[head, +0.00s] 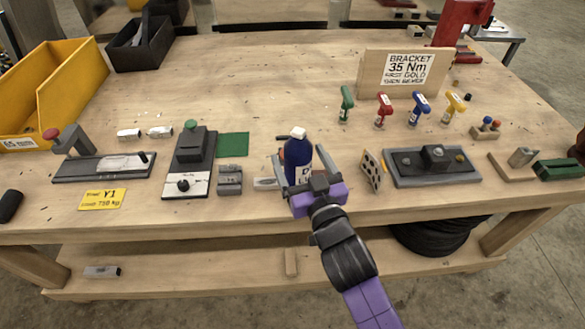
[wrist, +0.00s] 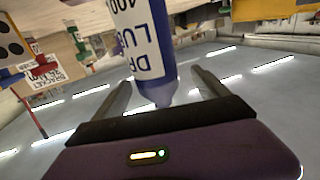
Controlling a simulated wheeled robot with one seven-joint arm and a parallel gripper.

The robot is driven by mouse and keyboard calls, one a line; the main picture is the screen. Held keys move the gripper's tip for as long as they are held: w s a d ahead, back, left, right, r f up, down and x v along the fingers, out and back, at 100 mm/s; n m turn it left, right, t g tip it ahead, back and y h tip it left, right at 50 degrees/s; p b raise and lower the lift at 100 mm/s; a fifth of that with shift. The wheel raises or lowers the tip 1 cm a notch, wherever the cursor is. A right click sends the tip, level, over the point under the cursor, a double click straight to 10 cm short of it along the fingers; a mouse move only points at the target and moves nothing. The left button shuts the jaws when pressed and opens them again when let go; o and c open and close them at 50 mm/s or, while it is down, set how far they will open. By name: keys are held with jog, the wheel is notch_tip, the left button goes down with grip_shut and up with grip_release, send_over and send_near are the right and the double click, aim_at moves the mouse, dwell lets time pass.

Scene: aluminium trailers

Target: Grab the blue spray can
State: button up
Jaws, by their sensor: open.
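The blue spray can (head: 298,154) stands upright on the wooden workbench, with a white cap and a white label. In the wrist view the can (wrist: 148,45) appears upside down, its blue body and lettered label between the two fingers. My gripper (head: 296,168) is open, with one finger on each side of the can. In the wrist view the gripper (wrist: 160,88) shows gaps between the fingers and the can. The lower front of the can is partly hidden by my gripper in the head view.
A dotted plate (head: 371,171) and a grey fixture (head: 432,167) stand right of the can. A grey metal block (head: 230,180) and a green mat (head: 232,145) are to its left. Colored T-handle tools, including a green one (head: 346,103), stand behind. The bench centre is clear.

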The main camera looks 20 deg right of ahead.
jog(key=shift+w+d+f+p, duration=0.15)
jog(key=shift+w+p, duration=0.15)
jog(key=shift+w, duration=0.6)
jog(key=shift+w+d+p, duration=0.15)
jog(key=shift+w+p, duration=0.2)
jog(key=shift+w, duration=0.6)
jog(key=shift+w+d+f+p, duration=0.15)
jog(key=shift+w+p, duration=0.15)
jog(key=shift+w, duration=0.6)
jog(key=shift+r, duration=0.1)
grip_shut()
